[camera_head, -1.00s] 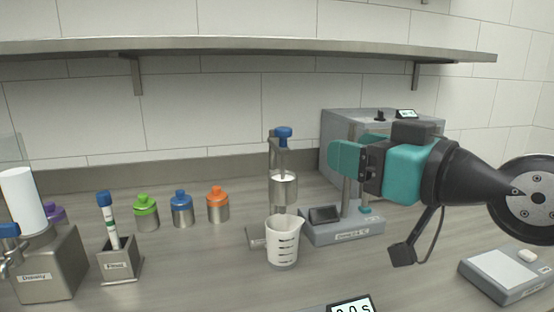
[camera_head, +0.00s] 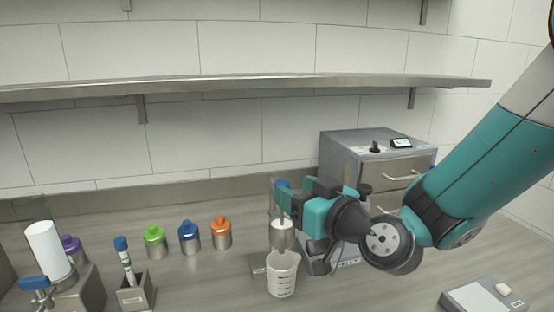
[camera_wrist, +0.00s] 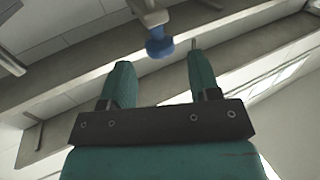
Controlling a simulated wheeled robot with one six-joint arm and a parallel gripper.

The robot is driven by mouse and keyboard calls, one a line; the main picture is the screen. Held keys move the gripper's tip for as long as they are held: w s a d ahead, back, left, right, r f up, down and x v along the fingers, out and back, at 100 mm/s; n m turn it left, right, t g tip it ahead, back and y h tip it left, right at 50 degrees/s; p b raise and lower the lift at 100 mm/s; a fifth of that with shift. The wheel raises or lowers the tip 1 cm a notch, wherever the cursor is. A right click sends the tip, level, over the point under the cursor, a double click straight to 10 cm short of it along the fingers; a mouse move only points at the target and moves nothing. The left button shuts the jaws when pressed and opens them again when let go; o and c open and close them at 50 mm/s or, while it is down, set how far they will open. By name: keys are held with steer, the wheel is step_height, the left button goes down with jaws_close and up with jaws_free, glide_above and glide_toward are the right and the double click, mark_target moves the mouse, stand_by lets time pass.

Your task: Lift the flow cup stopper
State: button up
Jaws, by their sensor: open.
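The flow cup stopper has a blue knob (camera_head: 282,185) and stands above the metal flow cup (camera_head: 282,237). A white measuring beaker (camera_head: 282,275) stands below the cup. My gripper (camera_head: 284,203) is open, with its teal fingers level with the stopper's upper part and covering some of it in the head view. In the wrist view the blue knob (camera_wrist: 159,46) lies between the lines of the two fingers, near their tips (camera_wrist: 160,60). I cannot tell whether the fingers touch it. Nothing is held.
Green (camera_head: 154,242), blue (camera_head: 190,238) and orange (camera_head: 221,233) capped bottles stand to the left. A drawer cabinet (camera_head: 350,150) stands behind my wrist at the right. A scale (camera_head: 482,297) lies at the front right. A metal shelf (camera_head: 250,88) runs along the wall above.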

mark_target(278, 181)
steer(key=p+x, duration=0.3)
steer(key=x, duration=0.2)
steer(key=shift+w+a+r, duration=0.1)
steer(key=shift+a+r, duration=0.05)
steer(key=shift+a, duration=0.05)
steer(key=shift+w+a+p, duration=0.25)
steer(key=shift+w+p, duration=0.1)
steer(key=shift+p, duration=0.05)
